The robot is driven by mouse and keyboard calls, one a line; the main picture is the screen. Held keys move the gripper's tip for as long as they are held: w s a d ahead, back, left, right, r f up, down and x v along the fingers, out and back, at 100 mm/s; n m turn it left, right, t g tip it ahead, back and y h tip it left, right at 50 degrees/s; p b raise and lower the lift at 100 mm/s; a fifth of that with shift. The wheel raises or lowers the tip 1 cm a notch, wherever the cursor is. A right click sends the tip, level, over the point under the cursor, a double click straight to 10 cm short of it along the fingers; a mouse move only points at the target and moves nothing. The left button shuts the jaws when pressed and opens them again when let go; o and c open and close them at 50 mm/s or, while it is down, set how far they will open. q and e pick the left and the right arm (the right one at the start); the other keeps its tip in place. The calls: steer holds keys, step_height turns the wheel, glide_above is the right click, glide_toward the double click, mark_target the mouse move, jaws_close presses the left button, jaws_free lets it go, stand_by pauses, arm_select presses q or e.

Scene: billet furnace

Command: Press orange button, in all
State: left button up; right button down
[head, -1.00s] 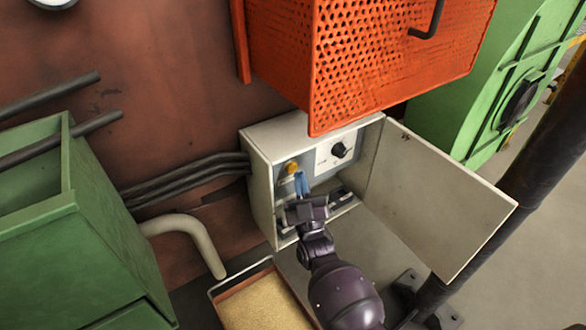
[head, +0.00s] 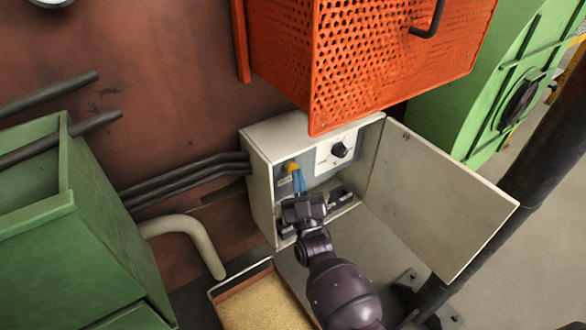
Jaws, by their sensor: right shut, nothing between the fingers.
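The orange button (head: 291,167) is a small yellow-orange knob on the upper left of the panel inside the open grey control box (head: 259,188). My right gripper (head: 298,178) is shut, with its blue fingertips pointing up at the button. The tips overlap the button's lower right edge in the head view. I cannot tell whether they touch it or how far in it is. The gripper body hides part of the lower panel. My left gripper is not in view.
The box's door (head: 440,200) stands open to the right. A black rotary knob (head: 340,150) is right of the button. An orange perforated guard (head: 385,60) hangs above the box. A green bin (head: 80,235) stands left, and a tray of yellow grains (head: 262,305) lies below.

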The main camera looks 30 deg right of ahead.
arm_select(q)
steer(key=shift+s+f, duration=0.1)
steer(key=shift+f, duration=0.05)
arm_select(e)
steer(key=shift+w, duration=0.35)
stand_by(0.4)
stand_by(0.3)
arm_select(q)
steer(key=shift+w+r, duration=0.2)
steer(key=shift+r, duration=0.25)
arm_select(e)
steer(key=shift+s, duration=0.8)
